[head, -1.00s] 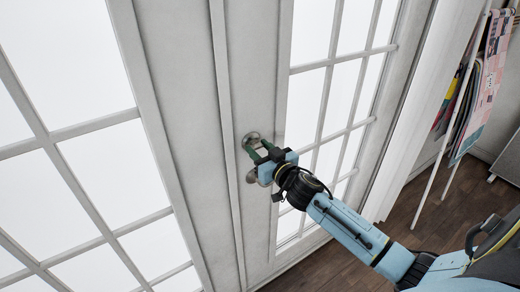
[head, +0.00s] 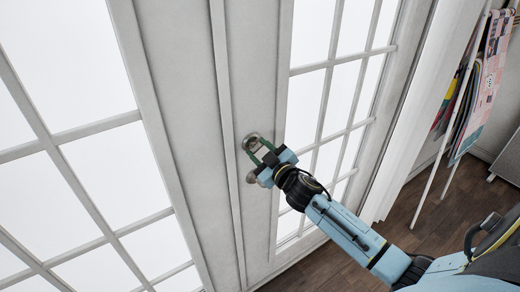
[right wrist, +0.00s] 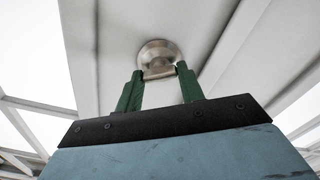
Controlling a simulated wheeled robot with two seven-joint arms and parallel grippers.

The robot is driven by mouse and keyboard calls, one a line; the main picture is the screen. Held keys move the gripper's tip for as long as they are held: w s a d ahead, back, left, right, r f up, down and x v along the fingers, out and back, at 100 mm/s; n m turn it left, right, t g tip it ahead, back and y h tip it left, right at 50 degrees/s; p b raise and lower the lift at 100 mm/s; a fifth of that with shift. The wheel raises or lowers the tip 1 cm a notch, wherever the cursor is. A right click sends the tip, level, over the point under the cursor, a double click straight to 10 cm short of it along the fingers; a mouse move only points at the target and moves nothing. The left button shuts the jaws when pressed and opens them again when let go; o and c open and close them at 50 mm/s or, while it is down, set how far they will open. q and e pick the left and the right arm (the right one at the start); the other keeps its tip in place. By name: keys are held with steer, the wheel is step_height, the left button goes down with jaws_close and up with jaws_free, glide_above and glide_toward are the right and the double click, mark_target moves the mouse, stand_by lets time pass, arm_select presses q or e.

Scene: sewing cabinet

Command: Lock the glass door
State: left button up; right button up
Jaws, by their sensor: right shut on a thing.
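The white glass door (head: 108,170) has tall paned windows and stands shut in the head view. A round metal lock (head: 252,139) with a thumb turn sits on the door's middle stile, and it also shows in the right wrist view (right wrist: 160,57). A round metal knob (head: 252,177) is just below it, partly hidden by my gripper. My right gripper (head: 260,149) reaches the lock from the lower right. Its green fingers are shut on the thumb turn (right wrist: 159,73), one finger on each side. My left gripper is not in view.
A white curtain or panel (head: 408,125) hangs right of the door. Beyond it, patterned fabrics (head: 482,90) hang on a white rack. The dark wood floor (head: 400,220) is open at the lower right.

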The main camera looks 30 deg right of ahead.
steer(key=n, duration=0.6)
steer(key=shift+n, duration=0.3)
steer(key=n, duration=0.5)
steer(key=shift+f, duration=0.1)
steer(key=shift+n, duration=0.4)
steer(key=o, duration=1)
steer(key=shift+s, duration=0.15)
steer(key=s+b, duration=0.1)
steer(key=s, duration=1.2)
